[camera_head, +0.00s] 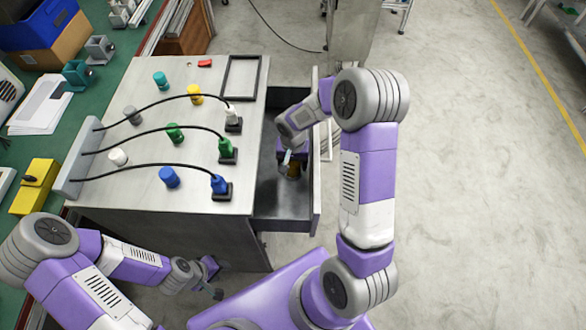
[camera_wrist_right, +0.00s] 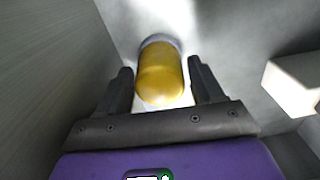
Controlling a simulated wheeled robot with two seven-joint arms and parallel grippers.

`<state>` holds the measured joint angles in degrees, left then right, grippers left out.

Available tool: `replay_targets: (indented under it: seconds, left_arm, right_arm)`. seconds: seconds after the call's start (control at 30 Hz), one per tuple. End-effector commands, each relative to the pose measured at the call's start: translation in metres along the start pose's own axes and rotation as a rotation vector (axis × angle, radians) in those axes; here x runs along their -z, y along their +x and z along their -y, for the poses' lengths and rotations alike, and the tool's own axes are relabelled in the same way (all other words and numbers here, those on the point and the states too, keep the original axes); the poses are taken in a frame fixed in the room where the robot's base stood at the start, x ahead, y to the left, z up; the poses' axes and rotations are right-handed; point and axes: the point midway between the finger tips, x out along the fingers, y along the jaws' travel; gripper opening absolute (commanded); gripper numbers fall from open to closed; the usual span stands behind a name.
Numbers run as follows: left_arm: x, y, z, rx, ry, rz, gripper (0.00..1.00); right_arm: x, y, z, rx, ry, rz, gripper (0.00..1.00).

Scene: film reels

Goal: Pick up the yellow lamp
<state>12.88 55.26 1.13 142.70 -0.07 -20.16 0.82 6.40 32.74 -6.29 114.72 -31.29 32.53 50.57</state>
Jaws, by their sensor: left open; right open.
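A yellow lamp (camera_wrist_right: 160,75) with a rounded end and a grey base is inside the open drawer (camera_head: 283,218). In the head view only a small amber part of it (camera_head: 293,171) shows below my right gripper (camera_head: 291,160). In the right wrist view my right gripper (camera_wrist_right: 160,80) is open, with one finger on each side of the lamp and a gap at both sides. Another yellow knob-like piece (camera_head: 195,94) stands on the grey cabinet top. My left gripper (camera_head: 213,280) is open and empty, low in front of the cabinet.
The cabinet top (camera_head: 140,190) carries several coloured pieces, black cables with plugs (camera_head: 219,184) and a dark frame (camera_head: 240,78). The drawer walls stand close around my right gripper. A white block (camera_wrist_right: 292,88) shows at the right in the wrist view. The floor at right is clear.

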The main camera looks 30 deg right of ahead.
Motion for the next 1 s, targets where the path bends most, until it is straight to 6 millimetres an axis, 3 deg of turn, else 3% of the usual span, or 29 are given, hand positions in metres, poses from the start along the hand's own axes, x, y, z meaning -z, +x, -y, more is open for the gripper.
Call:
replay_targets:
  seconds: [0.1, 0.4, 0.77, 1.0]
  left_arm:
    - [0.0, -0.001, 0.0, 0.0, 0.0, 0.0, 0.43]
    - [0.0, -0.001, 0.0, 0.0, 0.0, 0.0, 0.43]
    - [0.0, -0.002, -0.001, 0.0, 0.0, 0.0, 0.43]
    - [-0.001, -0.011, -0.004, 0.0, 0.0, 0.0, 0.43]
  right_arm:
    - [0.0, -0.001, 0.0, 0.0, 0.0, -0.001, 0.67]
    - [0.0, -0.001, 0.0, 0.0, 0.0, -0.001, 0.21]
    - [0.001, -0.007, 0.0, 0.0, -0.001, -0.002, 0.2]
    - [0.001, -0.038, 0.001, 0.003, 0.001, -0.005, 0.2]
